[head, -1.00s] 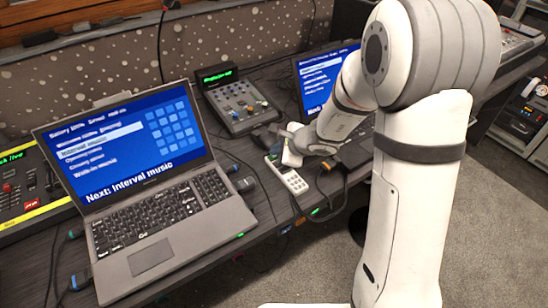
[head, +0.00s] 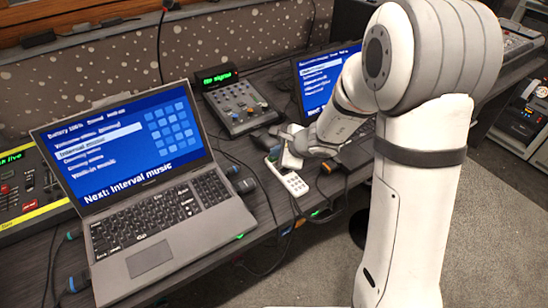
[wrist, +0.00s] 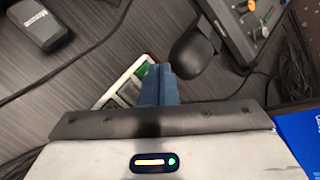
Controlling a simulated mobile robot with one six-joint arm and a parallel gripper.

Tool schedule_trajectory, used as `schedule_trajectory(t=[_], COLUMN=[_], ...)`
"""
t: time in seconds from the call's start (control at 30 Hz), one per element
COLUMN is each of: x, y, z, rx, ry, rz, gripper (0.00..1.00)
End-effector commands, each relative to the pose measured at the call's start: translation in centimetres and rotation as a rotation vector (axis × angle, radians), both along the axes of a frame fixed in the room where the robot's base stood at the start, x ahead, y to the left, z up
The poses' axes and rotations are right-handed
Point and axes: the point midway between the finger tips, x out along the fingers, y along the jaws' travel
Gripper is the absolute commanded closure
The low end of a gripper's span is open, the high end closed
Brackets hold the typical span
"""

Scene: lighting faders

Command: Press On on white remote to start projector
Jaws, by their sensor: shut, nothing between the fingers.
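The white remote (head: 292,182) lies on the dark desk between the two laptops, its keypad facing up. In the wrist view the remote (wrist: 113,94) shows a green button (wrist: 143,71) near its far end. My gripper (wrist: 159,68) is shut and empty, its blue fingertips right beside the green button and over the remote's edge. I cannot tell whether the tips touch the remote. The fingers and gripper body hide much of the remote in the wrist view. In the head view my gripper (head: 281,160) is at the remote's far end.
An open laptop (head: 160,190) stands left of the remote, and another (head: 325,80) behind my arm. A fader console (head: 238,108) with a green display stands behind. A black mouse (wrist: 192,50) is close to the fingers. Cables run across the desk.

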Motion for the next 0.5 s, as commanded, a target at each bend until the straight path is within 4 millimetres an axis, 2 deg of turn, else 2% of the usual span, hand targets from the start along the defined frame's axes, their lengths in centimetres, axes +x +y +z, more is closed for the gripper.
schedule_trajectory(t=[0.5], x=[-0.02], y=[0.02], z=[0.27], rx=[0.000], ry=[0.000], rz=[0.000], gripper=[1.00])
